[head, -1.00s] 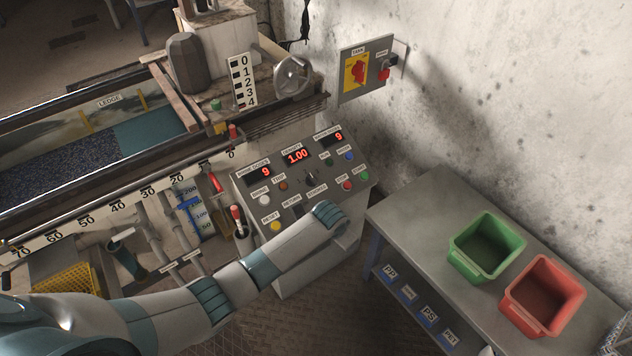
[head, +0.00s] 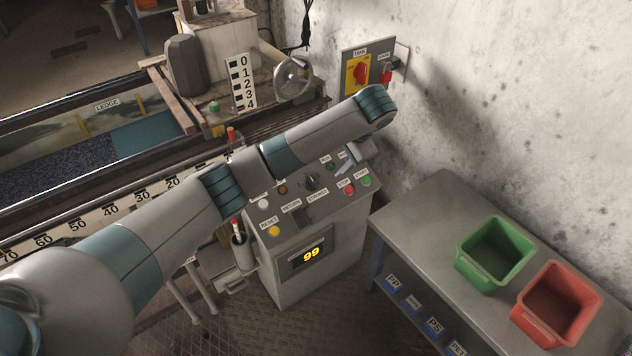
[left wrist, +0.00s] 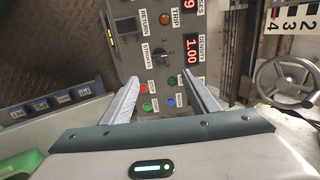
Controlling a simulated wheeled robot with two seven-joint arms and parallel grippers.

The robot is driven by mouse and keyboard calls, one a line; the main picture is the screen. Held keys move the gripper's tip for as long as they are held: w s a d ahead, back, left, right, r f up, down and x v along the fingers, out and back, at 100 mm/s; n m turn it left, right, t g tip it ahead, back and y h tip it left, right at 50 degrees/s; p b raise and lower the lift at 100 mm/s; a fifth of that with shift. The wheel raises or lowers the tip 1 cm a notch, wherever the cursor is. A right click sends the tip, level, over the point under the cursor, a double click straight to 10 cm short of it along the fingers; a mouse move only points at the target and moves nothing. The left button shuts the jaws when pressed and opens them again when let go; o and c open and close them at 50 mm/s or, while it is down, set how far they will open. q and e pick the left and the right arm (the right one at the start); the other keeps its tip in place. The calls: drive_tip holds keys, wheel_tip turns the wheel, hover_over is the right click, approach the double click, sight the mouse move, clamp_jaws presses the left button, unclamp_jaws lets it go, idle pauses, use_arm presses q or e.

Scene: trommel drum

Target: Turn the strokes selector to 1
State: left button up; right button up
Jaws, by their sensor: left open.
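The strokes selector (head: 311,183) is a small dark knob on the sloping control panel, beside its STROKES label. It also shows in the left wrist view (left wrist: 160,59), just beyond my fingertips; which number it points to is too small to read. My left gripper (head: 346,167) hangs over the right part of the panel, to the right of the knob in the head view. In the left wrist view its two fingers (left wrist: 161,77) are apart with nothing between them, and the knob stands clear of them. My right gripper is in neither view.
Stop and start buttons (head: 366,181) and other coloured buttons sit close to the knob. A yellow 99 display (head: 311,254) is on the cabinet front. A red-switch wall box (head: 361,73) stands behind. A grey table with green (head: 496,254) and red bins is at right.

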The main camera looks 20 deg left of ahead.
use_arm(q)
drive_tip(key=shift+f, duration=0.1)
drive_tip(key=b, duration=0.1)
hover_over(315, 182)
drive_tip(key=s+d, duration=0.2)
wheel_tip(315, 182, down, 11)
drive_tip(key=shift+w+d+r, duration=0.1)
drive_tip(key=shift+d, duration=0.05)
drive_tip(key=b+x, duration=0.1)
drive_tip(key=x, duration=0.2)
drive_tip(key=shift+w+f, duration=0.1)
drive_tip(key=shift+f, duration=0.15)
drive_tip(key=shift+x, duration=0.75)
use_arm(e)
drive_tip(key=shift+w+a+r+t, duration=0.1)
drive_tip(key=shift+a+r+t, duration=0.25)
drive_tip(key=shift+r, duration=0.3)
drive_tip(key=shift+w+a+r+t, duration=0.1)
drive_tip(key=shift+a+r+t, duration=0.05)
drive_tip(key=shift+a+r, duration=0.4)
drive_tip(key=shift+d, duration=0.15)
use_arm(q)
drive_tip(key=c, duration=1.1)
